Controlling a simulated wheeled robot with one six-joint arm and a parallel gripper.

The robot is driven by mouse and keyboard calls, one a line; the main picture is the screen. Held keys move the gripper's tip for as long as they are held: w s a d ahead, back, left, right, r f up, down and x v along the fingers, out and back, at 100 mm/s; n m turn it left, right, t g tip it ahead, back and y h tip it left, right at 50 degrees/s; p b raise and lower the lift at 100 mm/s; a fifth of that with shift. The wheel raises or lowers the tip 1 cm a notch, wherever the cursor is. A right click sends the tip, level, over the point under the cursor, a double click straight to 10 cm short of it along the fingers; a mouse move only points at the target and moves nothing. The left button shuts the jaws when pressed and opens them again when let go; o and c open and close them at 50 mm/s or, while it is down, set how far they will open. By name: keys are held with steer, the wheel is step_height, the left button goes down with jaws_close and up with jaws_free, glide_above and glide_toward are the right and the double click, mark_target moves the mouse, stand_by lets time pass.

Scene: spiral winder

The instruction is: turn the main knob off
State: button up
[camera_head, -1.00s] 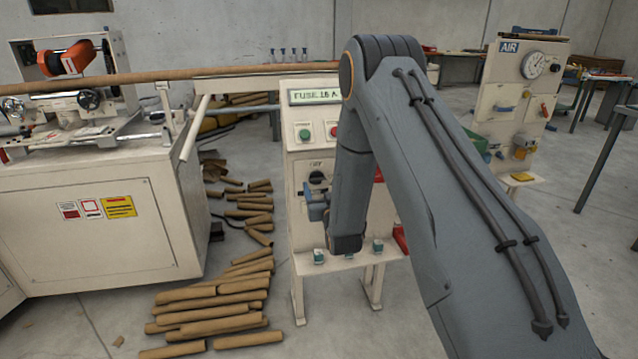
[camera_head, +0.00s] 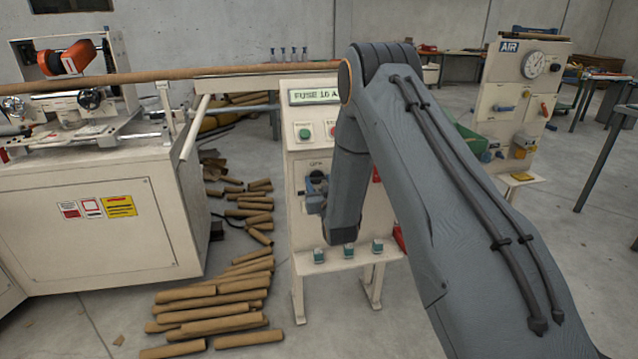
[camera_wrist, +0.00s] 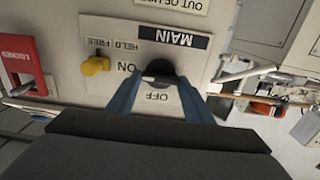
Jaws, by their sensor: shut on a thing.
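The black main knob (camera_wrist: 160,72) sits on the pale panel below the MAIN label, which appears upside down in the wrist view. ON is printed to its left and OFF beneath it in that picture. My gripper (camera_wrist: 158,88) has its two blue fingers on either side of the knob and is shut on it. In the head view, my gripper (camera_head: 316,190) is at the front of the white control cabinet (camera_head: 308,240) and covers most of the knob. I cannot tell exactly which mark the knob points to.
A yellow knob (camera_wrist: 96,66) by HELD and FREE and a red LOCKED handle (camera_wrist: 24,68) are near my gripper. The cabinet display (camera_head: 316,96) reads FUSE 16 A. Green (camera_head: 305,133) and red buttons sit below it. Cardboard tubes (camera_head: 213,308) lie on the floor at left.

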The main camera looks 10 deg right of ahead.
steer(key=n+b, duration=0.1)
steer(key=n, duration=0.3)
steer(key=shift+a+n, duration=0.1)
steer(key=shift+n, duration=0.3)
steer(key=n+b, duration=0.1)
steer(key=n, duration=0.3)
steer(key=shift+f+n, duration=0.1)
steer(key=shift+n, duration=0.2)
steer(key=n, duration=0.4)
steer(key=shift+a+n+b, duration=0.1)
steer(key=shift+n+b, duration=0.2)
steer(key=shift+f+n+b, duration=0.1)
steer(key=shift+n+b, duration=0.2)
steer(key=shift+n, duration=1.6)
steer(key=o, duration=1.1)
steer(key=shift+c, duration=0.2)
